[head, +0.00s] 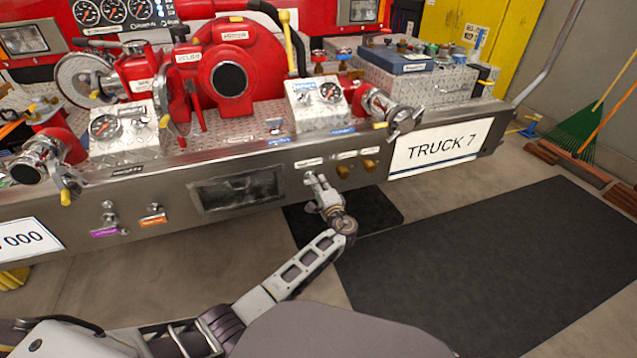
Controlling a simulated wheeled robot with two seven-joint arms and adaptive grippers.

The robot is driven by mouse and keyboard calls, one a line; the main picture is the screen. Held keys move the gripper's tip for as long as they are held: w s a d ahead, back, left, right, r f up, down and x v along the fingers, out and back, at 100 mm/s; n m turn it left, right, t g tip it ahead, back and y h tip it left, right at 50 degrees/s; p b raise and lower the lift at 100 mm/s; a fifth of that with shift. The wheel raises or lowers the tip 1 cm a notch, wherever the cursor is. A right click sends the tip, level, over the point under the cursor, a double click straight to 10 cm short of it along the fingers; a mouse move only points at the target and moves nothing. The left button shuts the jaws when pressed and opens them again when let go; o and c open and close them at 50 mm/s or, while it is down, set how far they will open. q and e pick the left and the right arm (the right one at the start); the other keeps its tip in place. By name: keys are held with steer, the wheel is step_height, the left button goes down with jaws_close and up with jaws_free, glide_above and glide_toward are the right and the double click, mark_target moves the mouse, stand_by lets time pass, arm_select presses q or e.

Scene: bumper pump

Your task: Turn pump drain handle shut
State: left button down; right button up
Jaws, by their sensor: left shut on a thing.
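The fire truck's front bumper (440,126) crosses the view and carries the red pump (232,75). My left gripper (320,186) is at the bumper's front face, just below a small label and left of two brass-coloured knobs (356,168). It is shut on a small metal handle there, which I take for the pump drain handle; the fingers mostly hide it, so its angle is unclear. My left arm reaches up to it from the bottom left. My right gripper is not in view.
Gauge panels (318,104) and valve outlets (390,113) sit on top of the bumper. A TRUCK 7 plate (441,147) is to the right. A dark mat (510,270) lies on the open floor.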

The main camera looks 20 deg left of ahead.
arm_select(q)
steer(key=shift+w+r, duration=0.15)
steer(key=shift+r, duration=0.15)
steer(key=c, duration=1.6)
jaws_free()
steer(key=shift+o, duration=0.4)
steer(key=shift+f, duration=0.15)
steer(key=v, duration=0.7)
steer(key=shift+d, duration=0.15)
steer(key=shift+f, duration=0.15)
